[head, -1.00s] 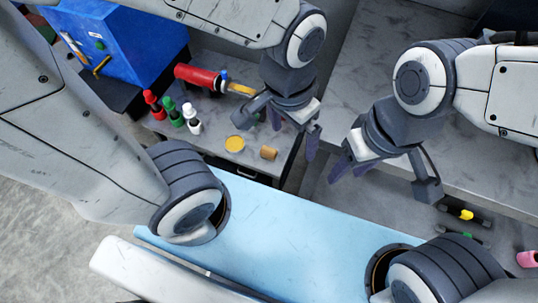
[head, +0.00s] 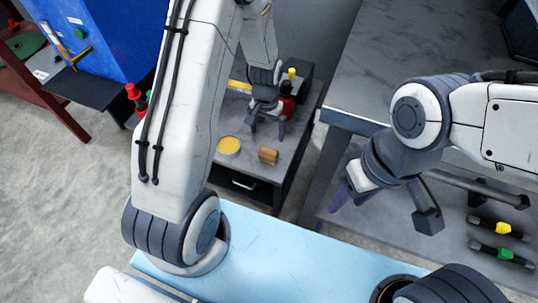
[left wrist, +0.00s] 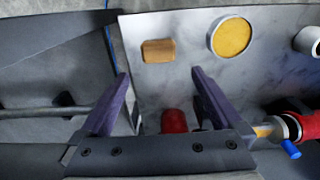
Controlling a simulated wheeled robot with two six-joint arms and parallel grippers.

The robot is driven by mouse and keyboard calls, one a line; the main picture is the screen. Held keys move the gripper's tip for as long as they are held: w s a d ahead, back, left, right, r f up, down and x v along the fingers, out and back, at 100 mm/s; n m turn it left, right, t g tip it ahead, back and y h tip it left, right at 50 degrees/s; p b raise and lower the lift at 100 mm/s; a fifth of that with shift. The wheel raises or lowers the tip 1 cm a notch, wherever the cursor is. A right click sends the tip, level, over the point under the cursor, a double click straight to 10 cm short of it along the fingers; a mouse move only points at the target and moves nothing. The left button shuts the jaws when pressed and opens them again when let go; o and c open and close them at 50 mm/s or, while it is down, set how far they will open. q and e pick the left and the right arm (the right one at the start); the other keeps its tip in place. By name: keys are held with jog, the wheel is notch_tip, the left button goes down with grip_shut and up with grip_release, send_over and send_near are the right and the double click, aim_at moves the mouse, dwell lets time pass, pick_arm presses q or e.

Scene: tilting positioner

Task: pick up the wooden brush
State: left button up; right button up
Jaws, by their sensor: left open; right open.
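A small brown wooden block, which I take to be the wooden brush (head: 268,155), lies on the small grey bench near its front right edge, beside a yellow round tin (head: 229,146). In the left wrist view the brush (left wrist: 158,50) lies beyond the fingertips, apart from them, with the tin (left wrist: 231,37) to its right. My left gripper (head: 267,128) is open and empty, behind the brush in the head view; it also shows in the left wrist view (left wrist: 161,73). My right gripper (head: 350,183) is open and empty, at the right, away from the brush.
A red bottle (head: 287,100) stands behind my left gripper; a red top (left wrist: 173,121) shows between the fingers in the wrist view. A blue cabinet (head: 100,40) is at the left. A grey table (head: 400,40) with a lower shelf stands right, separated from the bench by a gap.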

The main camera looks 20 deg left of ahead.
aim_at(269, 152)
pick_arm(q)
jog(key=f+b, duration=0.1)
jog(key=f, duration=0.6)
jog(key=shift+w+f, duration=0.15)
jog(key=shift+w, duration=0.05)
jog(key=f+b, duration=0.2)
jog(key=f, duration=0.3)
jog(key=shift+d, duration=0.2)
jog(key=shift+c, duration=0.3)
jog(key=c, duration=1.3)
notch_tip(269, 152, up, 10)
jog(key=p, duration=0.2)
jog(key=shift+p, duration=0.35)
